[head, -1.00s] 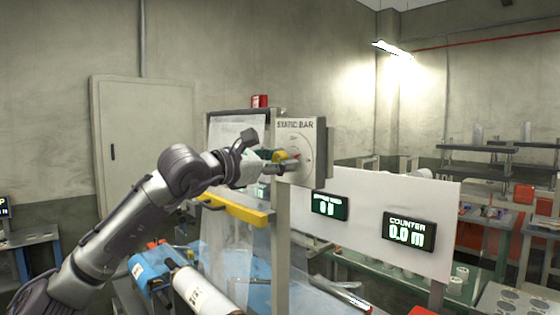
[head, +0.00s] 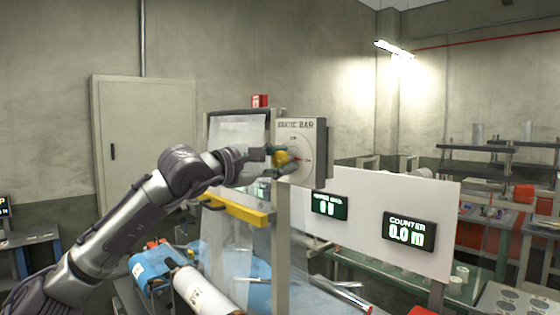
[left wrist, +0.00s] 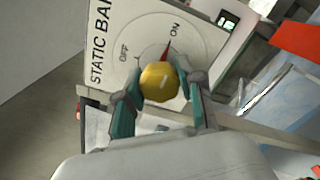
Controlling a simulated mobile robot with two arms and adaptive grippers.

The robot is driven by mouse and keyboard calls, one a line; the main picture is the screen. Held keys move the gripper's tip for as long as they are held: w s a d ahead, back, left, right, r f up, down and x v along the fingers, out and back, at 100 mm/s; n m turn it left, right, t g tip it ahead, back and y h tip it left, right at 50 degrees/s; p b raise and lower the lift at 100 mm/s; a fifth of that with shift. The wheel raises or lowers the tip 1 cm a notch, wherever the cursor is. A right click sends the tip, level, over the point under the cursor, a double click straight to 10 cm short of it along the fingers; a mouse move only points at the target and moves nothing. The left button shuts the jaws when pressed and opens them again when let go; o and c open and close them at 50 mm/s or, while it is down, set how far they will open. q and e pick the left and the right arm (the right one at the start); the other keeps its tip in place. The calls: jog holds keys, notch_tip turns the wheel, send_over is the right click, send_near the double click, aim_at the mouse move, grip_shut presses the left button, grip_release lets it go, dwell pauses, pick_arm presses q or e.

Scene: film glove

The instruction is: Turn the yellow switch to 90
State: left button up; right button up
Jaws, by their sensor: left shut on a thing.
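The yellow switch (head: 281,157) is a round knob on the front of the grey STATIC BAR box (head: 301,178). In the left wrist view the yellow switch (left wrist: 160,82) sits on a round dial with OFF and ON marks. Its red pointer (left wrist: 166,50) points close to the ON mark. My left gripper (head: 277,160) reaches the box from the left and is shut on the switch. In the left wrist view its teal-padded fingers (left wrist: 162,88) stand on either side of the knob. My right gripper is in neither view.
A yellow bar (head: 236,208) is below my left wrist, and a metal post (head: 282,235) stands under the box. A white panel with a COUNTER display (head: 409,232) is at the right. Rolls and tools lie on the table below.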

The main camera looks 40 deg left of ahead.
pick_arm(q)
jog(key=o, duration=1.2)
jog(key=shift+c, duration=0.2)
jog(key=shift+s, duration=0.1)
jog(key=shift+s+r, duration=0.1)
jog(key=shift+s, duration=0.6)
jog(key=s+a, duration=0.1)
jog(key=s, duration=0.9)
jog(key=shift+s, duration=0.2)
jog(key=shift+f, duration=0.2)
